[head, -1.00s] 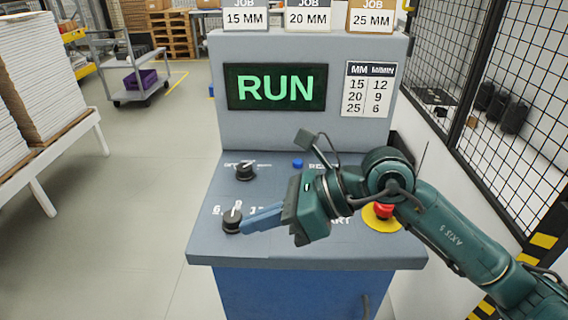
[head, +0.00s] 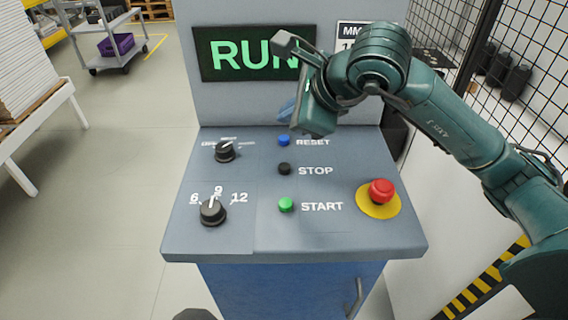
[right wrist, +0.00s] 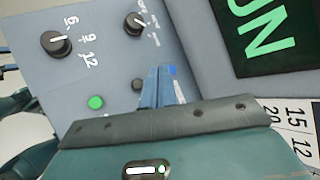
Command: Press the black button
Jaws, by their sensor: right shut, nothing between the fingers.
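The black button (head: 284,168), labelled STOP, sits on the sloped grey panel (head: 330,238) between the blue RESET button (head: 284,140) and the green START button (head: 286,204). In the right wrist view the black button (right wrist: 137,85) shows just left of the blue fingers. My right gripper (head: 287,110) is shut and empty. It appears above the back of the panel, near the RESET button and in front of the screen, apart from the black button. Its shut fingers show in the right wrist view (right wrist: 159,82). My left gripper is not in view.
A red emergency button (head: 381,191) on a yellow base stands at the panel's right. The screen (head: 235,55) reads RUN. A mesh fence (head: 535,70) is at the right.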

